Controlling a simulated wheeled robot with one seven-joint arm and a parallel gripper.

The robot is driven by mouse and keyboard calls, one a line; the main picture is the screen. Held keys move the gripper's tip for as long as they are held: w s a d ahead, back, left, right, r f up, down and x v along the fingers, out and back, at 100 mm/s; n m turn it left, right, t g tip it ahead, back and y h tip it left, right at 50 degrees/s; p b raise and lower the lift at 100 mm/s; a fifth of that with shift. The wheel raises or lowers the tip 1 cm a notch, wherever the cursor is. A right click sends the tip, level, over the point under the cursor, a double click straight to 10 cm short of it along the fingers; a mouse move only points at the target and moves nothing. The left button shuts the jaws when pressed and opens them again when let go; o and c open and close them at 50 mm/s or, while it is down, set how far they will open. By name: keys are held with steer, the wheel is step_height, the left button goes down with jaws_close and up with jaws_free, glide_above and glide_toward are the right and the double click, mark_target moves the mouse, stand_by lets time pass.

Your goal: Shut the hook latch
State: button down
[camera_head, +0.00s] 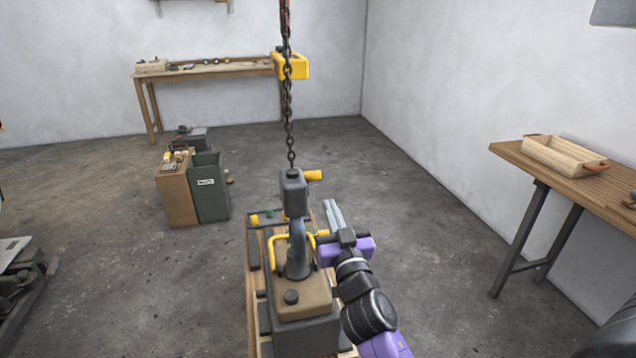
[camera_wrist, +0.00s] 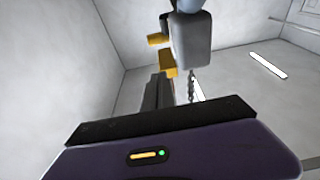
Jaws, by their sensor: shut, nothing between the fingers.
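A grey hook block (camera_head: 293,193) hangs on a chain, with a yellow handle (camera_head: 314,175) on its right side. The blue-grey hook (camera_head: 298,245) hangs below it, at a yellow bail (camera_head: 275,245) on top of a brown and grey load; I cannot make out the latch or its state. In the wrist view the block (camera_wrist: 193,40) and yellow handle (camera_wrist: 157,39) show beyond the fingers. My gripper (camera_head: 331,206) is shut and empty, to the right of the hook and apart from the block. Its fingers also show in the wrist view (camera_wrist: 157,90).
The chain (camera_head: 288,100) rises past a yellow hoist body (camera_head: 292,66). A green bin (camera_head: 208,190) and brown box stand at the left. A workbench (camera_head: 215,70) is at the back, and a table (camera_head: 540,165) with a wooden tray is at the right. Open floor lies between.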

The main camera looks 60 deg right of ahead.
steer(key=p, duration=0.4)
glide_toward(314, 172)
step_height(314, 172, up, 4)
steer(key=d, duration=0.1)
steer(key=w+d+f+b, duration=0.2)
steer(key=w+d, duration=0.1)
steer(key=shift+w+d+f, duration=0.15)
steer(key=shift+w+f, duration=0.05)
steer(key=shift+f, duration=0.05)
steer(key=shift+r+p, duration=0.4)
steer(key=shift+p, duration=0.7)
steer(key=shift+w+d+r+y+p, duration=0.15)
steer(key=shift+y+p, duration=0.25)
steer(key=shift+p, duration=1.9)
steer(key=shift+d+f+g+y+p, duration=0.1)
steer(key=shift+f+g+y+p, duration=0.2)
steer(key=shift+f+g+p, duration=0.15)
